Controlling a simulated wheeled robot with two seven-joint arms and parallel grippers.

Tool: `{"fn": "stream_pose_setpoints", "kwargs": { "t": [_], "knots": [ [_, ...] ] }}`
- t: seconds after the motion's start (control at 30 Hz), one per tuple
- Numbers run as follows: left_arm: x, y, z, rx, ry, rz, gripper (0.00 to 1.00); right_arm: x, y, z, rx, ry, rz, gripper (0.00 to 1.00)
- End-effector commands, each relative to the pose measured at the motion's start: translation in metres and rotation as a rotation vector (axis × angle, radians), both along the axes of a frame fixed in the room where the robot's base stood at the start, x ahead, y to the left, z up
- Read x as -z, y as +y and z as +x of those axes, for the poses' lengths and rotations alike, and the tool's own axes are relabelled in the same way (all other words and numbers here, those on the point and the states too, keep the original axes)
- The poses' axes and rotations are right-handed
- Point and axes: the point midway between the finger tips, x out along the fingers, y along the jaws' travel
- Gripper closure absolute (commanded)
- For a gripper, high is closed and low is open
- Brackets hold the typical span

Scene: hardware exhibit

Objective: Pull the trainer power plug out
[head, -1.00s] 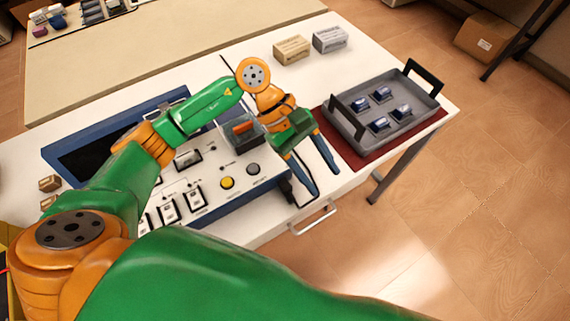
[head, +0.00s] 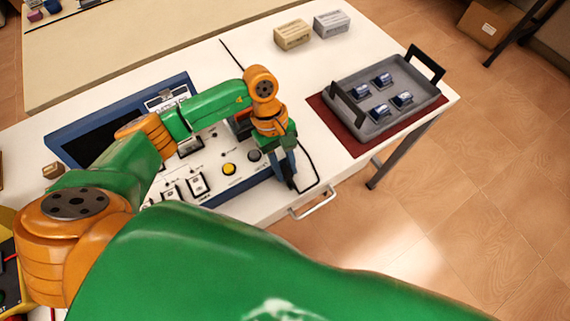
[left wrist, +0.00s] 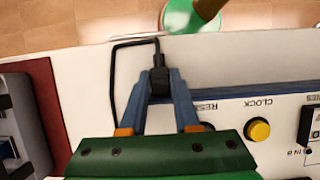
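The trainer (head: 243,183), a white panel in a blue case, stands on the white table, partly hidden by my left arm. The black power plug (left wrist: 159,80) is at the trainer's side in the left wrist view. Its black cord (left wrist: 113,75) loops away over the table and also shows in the head view (head: 312,165). My left gripper (left wrist: 161,82) points down at this side, its two blue fingers closed on either side of the plug. It also shows in the head view (head: 287,175). Whether the plug is seated is hidden by the fingers. My right gripper is out of view.
A grey tray (head: 375,131) with several small blue parts sits on a dark red mat (head: 322,112) to the right. Two small boxes, tan (head: 293,34) and grey (head: 331,23), stand at the back. A drawer handle (head: 315,207) juts from the table front.

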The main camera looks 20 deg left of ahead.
Motion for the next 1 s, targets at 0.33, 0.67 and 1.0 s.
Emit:
{"fn": "stream_pose_setpoints", "kwargs": {
  "t": [0.33, 0.67, 1.0],
  "knots": [
    [-0.0004, 0.0001, -0.0003, 0.001, 0.002, 0.000, 1.00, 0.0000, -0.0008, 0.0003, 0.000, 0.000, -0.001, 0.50],
    [-0.0005, 0.0001, -0.0003, 0.000, 0.001, 0.000, 1.00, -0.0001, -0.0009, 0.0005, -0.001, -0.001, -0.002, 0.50],
    [-0.0007, 0.0001, -0.0002, 0.000, 0.001, 0.000, 1.00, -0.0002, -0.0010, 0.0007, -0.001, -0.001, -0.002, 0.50]
  ]
}}
